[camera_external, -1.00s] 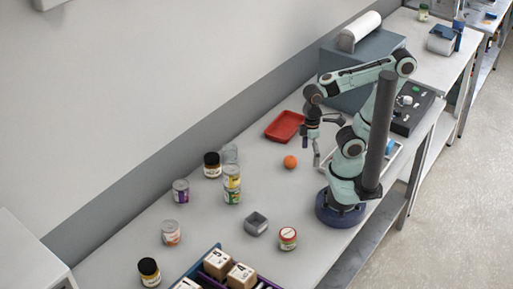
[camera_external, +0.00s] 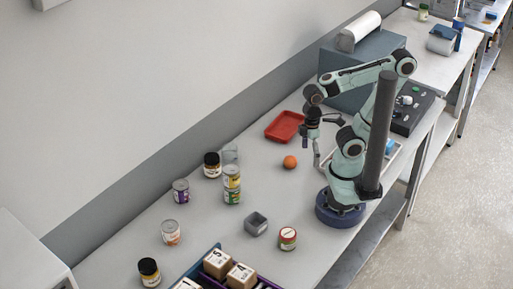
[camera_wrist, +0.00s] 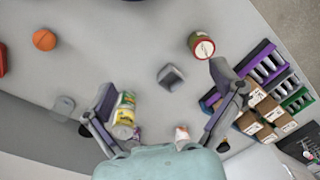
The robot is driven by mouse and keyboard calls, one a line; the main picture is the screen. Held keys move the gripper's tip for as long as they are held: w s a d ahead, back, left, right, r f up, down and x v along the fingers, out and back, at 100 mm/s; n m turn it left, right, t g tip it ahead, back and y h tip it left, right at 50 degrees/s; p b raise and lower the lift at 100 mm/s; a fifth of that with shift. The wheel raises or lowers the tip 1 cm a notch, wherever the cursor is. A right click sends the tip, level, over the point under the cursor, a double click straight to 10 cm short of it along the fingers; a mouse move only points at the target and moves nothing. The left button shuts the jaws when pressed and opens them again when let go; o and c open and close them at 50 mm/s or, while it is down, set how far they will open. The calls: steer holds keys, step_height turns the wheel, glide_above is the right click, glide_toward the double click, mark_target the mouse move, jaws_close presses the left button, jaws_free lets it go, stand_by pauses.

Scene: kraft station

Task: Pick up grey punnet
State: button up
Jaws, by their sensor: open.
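The grey punnet (camera_external: 256,224) is a small, open, square box standing upright on the table, left of the arm's base in the external view. In the wrist view the punnet (camera_wrist: 171,76) lies near the middle, between the two spread fingers in the picture but well beyond them. My gripper (camera_external: 317,160) is open and empty above the table, up and to the right of the punnet in the external view and apart from it. My gripper (camera_wrist: 163,85) also shows in the wrist view with both fingers wide apart.
An orange ball (camera_external: 290,162) and a red tray (camera_external: 285,127) lie farther back. Stacked cans (camera_external: 232,184) and several jars stand left. A divided rack with boxes (camera_external: 218,262) is at the front.

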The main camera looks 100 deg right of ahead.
stand_by(0.3)
steer(key=n+t, duration=0.4)
steer(key=n, duration=0.1)
glide_above(256, 223)
step_height(256, 223, down, 3)
steer(key=f+g, duration=0.1)
steer(key=f, duration=0.4)
steer(key=a+f+n+g, duration=0.1)
steer(key=f, duration=0.4)
steer(key=a+f+g, duration=0.1)
steer(key=f, duration=0.4)
steer(key=shift+w+g+h, duration=0.2)
steer(key=shift+g+h, duration=0.2)
steer(key=shift+n, duration=0.3)
steer(key=shift+f, duration=3.2)
steer(key=c, duration=1.1)
